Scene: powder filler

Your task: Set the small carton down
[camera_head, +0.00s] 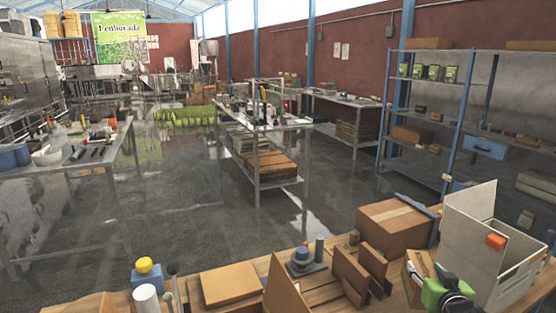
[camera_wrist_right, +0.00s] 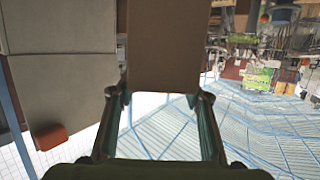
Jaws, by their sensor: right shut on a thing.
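My right gripper (camera_head: 424,283) shows at the lower right of the head view, green and black, in front of the wooden table (camera_head: 336,301). It is shut on a small brown carton (camera_head: 420,262). In the right wrist view the two fingers (camera_wrist_right: 160,96) stand on either side of the carton (camera_wrist_right: 165,45). The gripper hides part of the carton in the head view, and I cannot tell whether the carton touches the table. My left gripper is not in view.
A white case with a raised lid (camera_head: 473,233) and an orange latch stands close right of the carton. A larger cardboard box (camera_head: 397,222) is behind. Upright brown boards (camera_head: 350,272), a flat carton (camera_head: 230,284) and a yellow-capped bottle (camera_head: 148,276) crowd the table.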

